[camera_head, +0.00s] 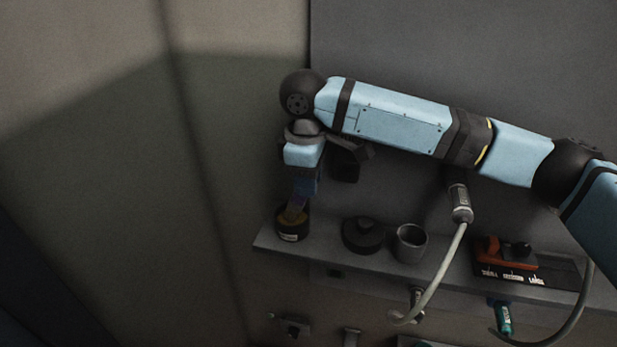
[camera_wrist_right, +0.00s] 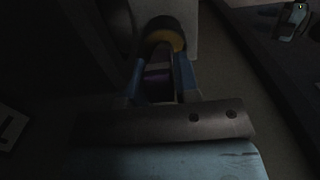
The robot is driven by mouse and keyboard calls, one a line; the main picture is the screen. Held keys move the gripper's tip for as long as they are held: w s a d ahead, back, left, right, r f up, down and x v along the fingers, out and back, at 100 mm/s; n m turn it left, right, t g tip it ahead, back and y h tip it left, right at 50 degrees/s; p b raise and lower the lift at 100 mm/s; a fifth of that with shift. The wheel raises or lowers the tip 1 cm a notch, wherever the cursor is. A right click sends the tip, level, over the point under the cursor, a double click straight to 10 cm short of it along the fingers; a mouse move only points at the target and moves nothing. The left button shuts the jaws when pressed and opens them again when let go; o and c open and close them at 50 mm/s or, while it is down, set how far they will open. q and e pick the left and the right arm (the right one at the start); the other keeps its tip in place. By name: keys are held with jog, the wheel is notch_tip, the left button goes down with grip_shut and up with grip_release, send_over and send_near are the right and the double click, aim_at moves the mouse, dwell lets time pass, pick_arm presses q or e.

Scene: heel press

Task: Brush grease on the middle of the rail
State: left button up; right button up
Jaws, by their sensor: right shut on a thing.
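My right gripper (camera_head: 304,186) points down over a dark grease pot (camera_head: 291,234) at the left end of the shelf. It is shut on a brush (camera_head: 297,204), whose purple handle shows between the blue fingers. The brush's lower end is at the pot's mouth and seems to be inside it; how deep is hidden. In the right wrist view the brush handle (camera_wrist_right: 157,84) is between the gripper's fingers (camera_wrist_right: 161,68), in front of the pot's yellow grease (camera_wrist_right: 163,40). I cannot make out the rail. My left gripper is out of view.
The grey shelf (camera_head: 345,262) also bears a black round lid-like piece (camera_head: 362,235), a grey cup (camera_head: 410,243) and a dark block with a red-orange part (camera_head: 492,254). Fittings hang below the shelf.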

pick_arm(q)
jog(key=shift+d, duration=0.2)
pick_arm(e)
jog(key=shift+f, duration=0.1)
jog(key=shift+r+p, duration=0.85)
jog(key=shift+p, duration=0.2)
jog(key=shift+r+p, duration=0.7)
jog(key=shift+p, duration=0.15)
notch_tip(320, 180, up, 2)
jog(key=p, duration=0.2)
jog(key=shift+p, duration=0.3)
jog(key=shift+r+p, duration=0.8)
jog(key=shift+p, duration=0.15)
jog(key=shift+r+p, duration=0.25)
jog(key=shift+p, duration=0.1)
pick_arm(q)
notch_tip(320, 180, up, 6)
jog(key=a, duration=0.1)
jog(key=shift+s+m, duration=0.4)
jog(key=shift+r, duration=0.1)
